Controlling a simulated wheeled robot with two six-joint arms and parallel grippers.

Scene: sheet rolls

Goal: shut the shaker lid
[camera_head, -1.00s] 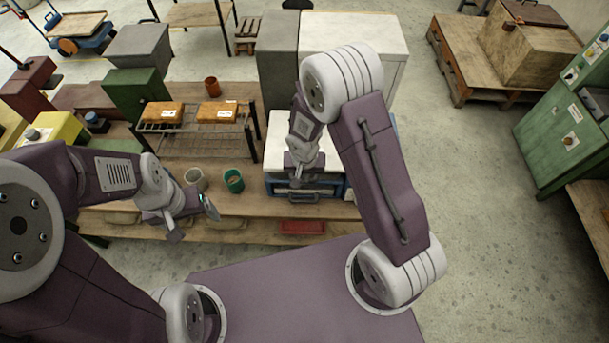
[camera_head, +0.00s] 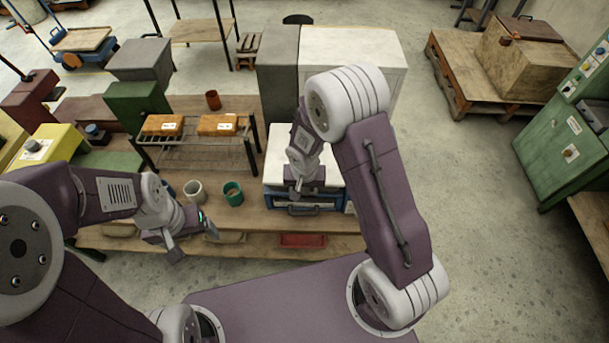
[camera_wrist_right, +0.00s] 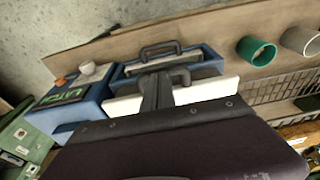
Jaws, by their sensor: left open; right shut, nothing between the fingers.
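The shaker is a blue machine (camera_head: 325,201) on the bench, with a white lid (camera_head: 278,150) and a grey front handle (camera_head: 303,210). My right gripper (camera_head: 297,189) is shut and empty over the front part of the lid. In the right wrist view, the shut fingers (camera_wrist_right: 165,78) are in front of the white lid edge (camera_wrist_right: 208,92), near the handle (camera_wrist_right: 160,47). I cannot tell whether they touch the lid or whether it lies fully flat. My left gripper (camera_head: 194,239) is open and empty in front of the bench, left of the shaker.
A green cup (camera_head: 233,194) and a grey cup (camera_head: 194,191) stand on the bench left of the shaker. A wire rack (camera_head: 190,145) with orange packs (camera_head: 217,124) stands behind them. A red tray (camera_head: 302,240) lies on the lower shelf. A grey cabinet (camera_head: 278,75) stands behind.

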